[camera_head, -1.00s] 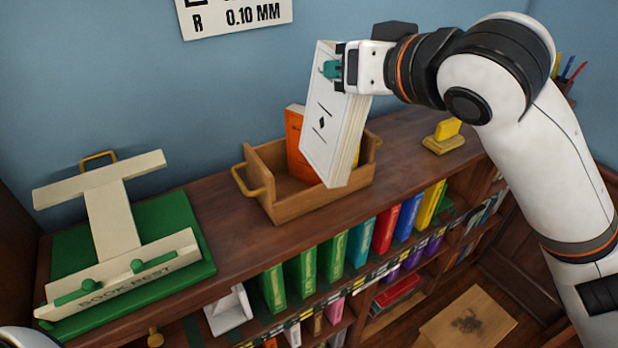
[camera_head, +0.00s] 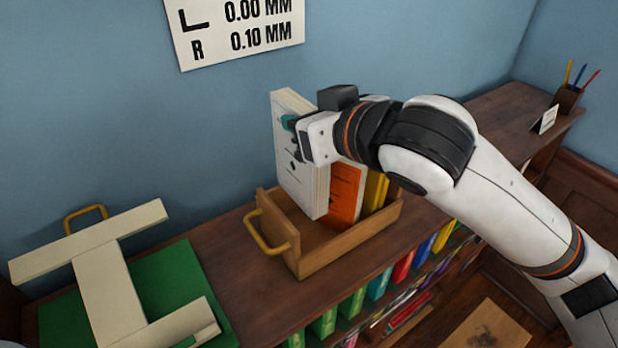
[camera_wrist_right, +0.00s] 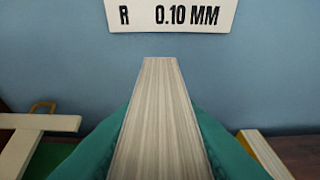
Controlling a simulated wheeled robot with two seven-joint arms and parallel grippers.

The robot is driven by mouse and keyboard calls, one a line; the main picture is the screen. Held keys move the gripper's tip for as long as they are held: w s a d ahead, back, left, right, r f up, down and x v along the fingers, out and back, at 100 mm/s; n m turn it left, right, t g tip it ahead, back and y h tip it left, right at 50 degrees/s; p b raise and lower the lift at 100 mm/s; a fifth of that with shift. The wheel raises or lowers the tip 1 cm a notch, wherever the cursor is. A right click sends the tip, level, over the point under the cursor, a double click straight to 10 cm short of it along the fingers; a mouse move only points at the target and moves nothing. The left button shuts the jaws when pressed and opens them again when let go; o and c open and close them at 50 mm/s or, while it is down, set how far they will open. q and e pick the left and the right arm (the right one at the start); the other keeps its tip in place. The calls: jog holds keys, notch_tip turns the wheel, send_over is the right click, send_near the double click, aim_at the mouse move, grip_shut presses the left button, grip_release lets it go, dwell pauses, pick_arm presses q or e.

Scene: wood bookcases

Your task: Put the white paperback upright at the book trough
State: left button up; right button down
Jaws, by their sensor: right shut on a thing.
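The white paperback (camera_head: 290,178) is held nearly upright over the left part of the wooden book trough (camera_head: 345,247). My right gripper (camera_head: 290,124) is shut on it near its upper part. In the right wrist view the paperback's page edges (camera_wrist_right: 160,115) run between the two teal fingers. The book's lower end is at the trough's opening, left of an orange book (camera_head: 346,194). I cannot tell whether it touches the trough floor. Yellow books (camera_head: 375,191) stand right of the orange one. My left gripper is not in view.
The trough stands on a dark wooden bookcase top (camera_head: 235,232) against the blue wall, with a brass handle (camera_head: 264,232) at its left end. A cream book rest (camera_head: 105,285) on a green mat is at the left. A pen cup (camera_head: 568,98) stands far right.

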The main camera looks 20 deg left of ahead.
aim_at(306, 182)
jog(key=f, duration=0.3)
jog(key=f+p, duration=0.1)
jog(key=f, duration=0.3)
jog(key=shift+w+a+f+p, duration=0.15)
jog(key=shift+a+p, duration=0.05)
jog(key=shift+p, duration=0.1)
jog(key=f, duration=0.2)
jog(key=f+p, duration=0.1)
jog(key=shift+d+f, duration=0.2)
jog(key=shift+f, duration=0.15)
jog(key=shift+a, duration=0.1)
jog(key=shift+f, duration=0.1)
jog(key=c, duration=1.5)
grip_release()
jog(key=o, duration=0.4)
